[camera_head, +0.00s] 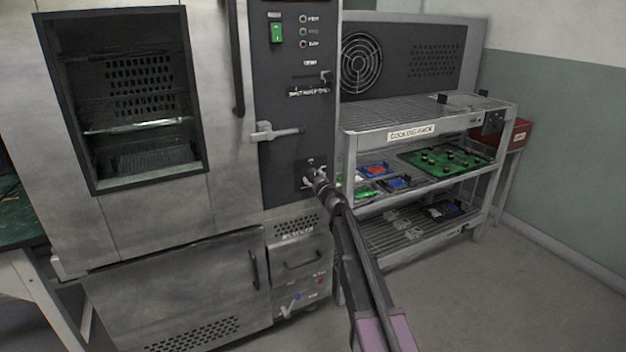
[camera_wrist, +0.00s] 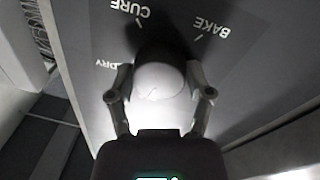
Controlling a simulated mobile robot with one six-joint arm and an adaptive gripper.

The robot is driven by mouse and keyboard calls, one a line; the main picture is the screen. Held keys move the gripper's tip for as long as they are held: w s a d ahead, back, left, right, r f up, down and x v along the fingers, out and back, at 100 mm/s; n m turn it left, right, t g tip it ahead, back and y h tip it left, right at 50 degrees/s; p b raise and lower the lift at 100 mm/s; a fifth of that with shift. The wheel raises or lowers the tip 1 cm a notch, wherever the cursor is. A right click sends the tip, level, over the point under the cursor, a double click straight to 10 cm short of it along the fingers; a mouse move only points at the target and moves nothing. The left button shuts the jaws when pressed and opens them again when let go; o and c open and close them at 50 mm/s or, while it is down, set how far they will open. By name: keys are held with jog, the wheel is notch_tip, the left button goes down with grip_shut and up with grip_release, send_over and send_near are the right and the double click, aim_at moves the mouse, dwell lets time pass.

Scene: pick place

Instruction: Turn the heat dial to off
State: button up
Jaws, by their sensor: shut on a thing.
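The heat dial (camera_wrist: 160,78) is a round pale grey knob on the oven's dark control panel (camera_head: 283,100). In the wrist view the labels CURE, BAKE and DRY appear around it, rotated in the picture. No OFF label can be read. A small faint mark shows on the knob's face, but I cannot tell which setting it points to. My gripper (camera_wrist: 159,85) has one finger on each side of the knob and is shut on it. In the head view my gripper (camera_head: 318,179) is at the lower part of the panel and hides most of the dial.
A lever handle (camera_head: 276,132) sticks out above the dial. A green switch (camera_head: 277,32) and a slider (camera_head: 325,77) are higher on the panel. A wire rack (camera_head: 410,130) with circuit boards stands close on the right. The floor at the lower right is clear.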

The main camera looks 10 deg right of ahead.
jog(key=shift+a+n, duration=0.1)
jog(key=shift+n, duration=0.6)
jog(key=o, duration=1.1)
jog(key=shift+o, duration=0.2)
